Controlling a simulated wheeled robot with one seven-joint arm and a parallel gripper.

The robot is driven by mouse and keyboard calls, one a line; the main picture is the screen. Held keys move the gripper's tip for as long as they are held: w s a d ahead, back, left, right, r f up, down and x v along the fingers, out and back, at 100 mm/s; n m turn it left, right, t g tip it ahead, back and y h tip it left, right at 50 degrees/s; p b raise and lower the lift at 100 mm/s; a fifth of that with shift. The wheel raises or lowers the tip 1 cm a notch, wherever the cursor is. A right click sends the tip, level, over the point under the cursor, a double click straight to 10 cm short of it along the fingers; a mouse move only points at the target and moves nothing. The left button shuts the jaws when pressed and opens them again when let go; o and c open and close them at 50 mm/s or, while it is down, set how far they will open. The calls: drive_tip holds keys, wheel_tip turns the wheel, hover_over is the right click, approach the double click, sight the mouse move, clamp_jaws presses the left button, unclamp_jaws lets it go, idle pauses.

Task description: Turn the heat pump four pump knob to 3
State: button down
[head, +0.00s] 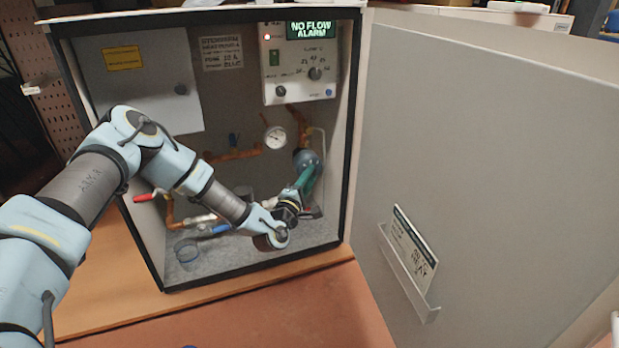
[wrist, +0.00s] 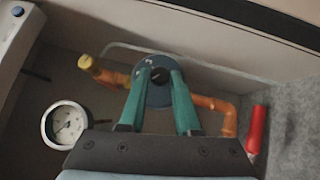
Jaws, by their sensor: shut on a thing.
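The heat pump cabinet (head: 345,150) stands open with its door swung to the right. Inside it, a round grey-blue pump (head: 306,160) sits on copper pipework at the right side. In the wrist view the pump body (wrist: 157,95) shows between my fingers, with a dark knob (wrist: 160,75) at its centre. My gripper (head: 312,172) has green fingers, which also show in the wrist view (wrist: 161,72). The fingertips close on the sides of the dark knob. The knob's scale and setting are too small to read.
A control panel (head: 300,62) above reads "NO FLOW ALARM". A gauge (head: 275,138) sits left of the pump. A red valve handle (wrist: 257,129) is close on the right in the wrist view. The open door (head: 480,150) bounds the right side.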

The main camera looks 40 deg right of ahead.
drive_tip(key=shift+r, duration=0.15)
drive_tip(key=shift+s+d+r+m+y+p, duration=0.1)
drive_tip(key=shift+d+r+m+y+p, duration=0.2)
drive_tip(key=shift+m+y+p, duration=2.35)
drive_tip(key=shift+s+d+r+m+y+p, duration=0.15)
drive_tip(key=shift+r+m+y+p, duration=0.3)
drive_tip(key=shift+y+p, duration=2.45)
drive_tip(key=shift+s+d+r+m+y+p, duration=0.2)
drive_tip(key=shift+m+y+p, duration=1.1)
drive_tip(key=shift+p, duration=3.4)
drive_tip(key=shift+w+f+m+h, duration=0.1)
drive_tip(key=shift+m+h, duration=0.15)
drive_tip(key=shift+m, duration=0.25)
drive_tip(key=c, duration=0.6)
unclamp_jaws()
